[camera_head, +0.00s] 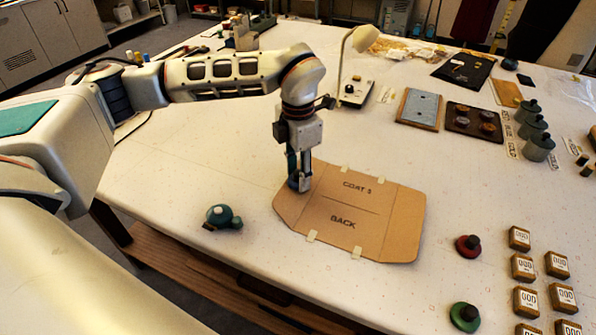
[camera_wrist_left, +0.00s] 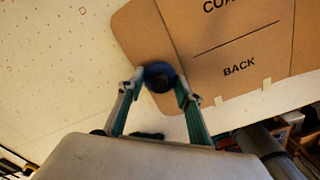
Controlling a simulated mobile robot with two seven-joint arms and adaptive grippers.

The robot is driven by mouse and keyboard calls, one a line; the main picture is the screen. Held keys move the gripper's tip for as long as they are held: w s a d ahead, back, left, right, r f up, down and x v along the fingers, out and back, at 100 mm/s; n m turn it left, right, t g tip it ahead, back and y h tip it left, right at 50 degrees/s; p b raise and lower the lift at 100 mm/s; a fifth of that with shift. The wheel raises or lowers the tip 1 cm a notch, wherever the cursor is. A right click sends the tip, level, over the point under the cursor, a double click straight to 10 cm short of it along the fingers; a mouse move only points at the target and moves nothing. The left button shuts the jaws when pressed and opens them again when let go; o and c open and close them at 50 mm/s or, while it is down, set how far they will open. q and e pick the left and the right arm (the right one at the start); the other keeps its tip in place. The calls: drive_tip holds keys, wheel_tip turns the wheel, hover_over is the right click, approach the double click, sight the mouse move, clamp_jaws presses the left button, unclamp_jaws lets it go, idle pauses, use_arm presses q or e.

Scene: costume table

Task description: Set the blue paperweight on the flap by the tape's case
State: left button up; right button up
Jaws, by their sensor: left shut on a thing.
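My left gripper (camera_head: 298,183) points straight down at the left edge of the brown cardboard pattern (camera_head: 385,215), marked "COAT 3" and "BACK". It is shut on the dark blue paperweight (camera_wrist_left: 159,77), which is mostly hidden by the fingers in the head view. In the left wrist view the paperweight sits between the fingertips (camera_wrist_left: 160,88), over the pattern's left flap (camera_head: 289,208). I cannot tell whether it touches the flap. The teal tape's case (camera_head: 222,215) lies on the table, left of and nearer than the flap. My right gripper is not in view.
A red paperweight (camera_head: 468,245) and a green one (camera_head: 465,316) stand right of the pattern, beside several labelled wooden blocks (camera_head: 526,301). A lamp (camera_head: 352,92) stands behind. Small tape pieces (camera_head: 313,235) lie on the pattern's edges. The table between the tape's case and pattern is clear.

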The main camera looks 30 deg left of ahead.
use_arm(q)
drive_tip(key=shift+f+b, duration=0.45)
drive_tip(key=shift+f, duration=0.4)
drive_tip(key=o, duration=1.4)
wheel_tip(320, 180, up, 12)
